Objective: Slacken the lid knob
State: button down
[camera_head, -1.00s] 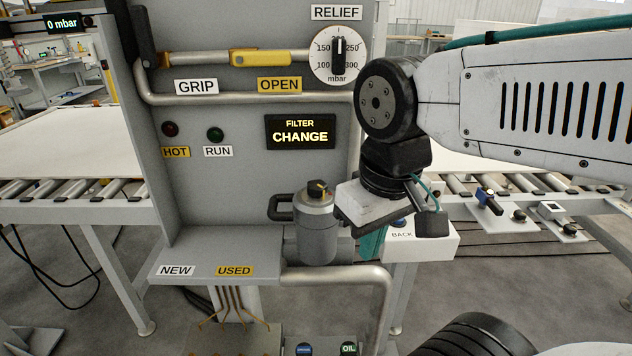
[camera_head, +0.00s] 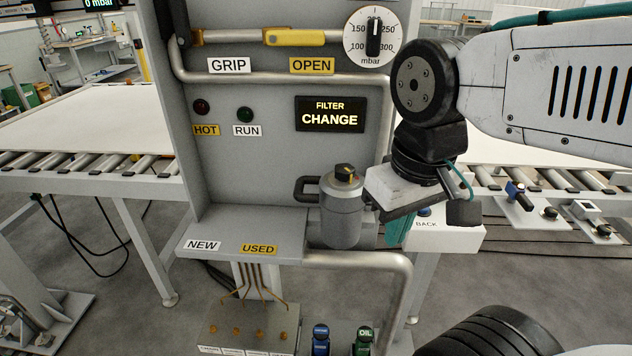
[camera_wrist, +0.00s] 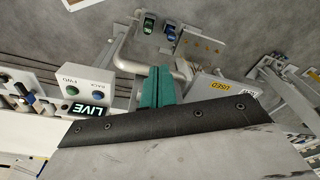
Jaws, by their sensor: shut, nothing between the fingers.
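The lid knob (camera_head: 345,173) is black with a yellow mark and sits on top of a grey canister (camera_head: 340,217). The canister stands upright at the right end of the grey shelf, with a dark handle on its left. My gripper (camera_head: 398,230) has teal fingers pointing down, just right of the canister and apart from the knob. The fingers are shut and empty. They also show shut in the wrist view (camera_wrist: 157,88), where I cannot make out the knob.
A pipe (camera_head: 365,260) bends below the canister. A white button box (camera_head: 445,236) stands close right of my fingers.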

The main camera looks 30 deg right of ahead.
aim_at(345, 172)
jog(key=z, duration=1.05)
jog(key=k, duration=0.75)
jog(key=u, duration=1.7)
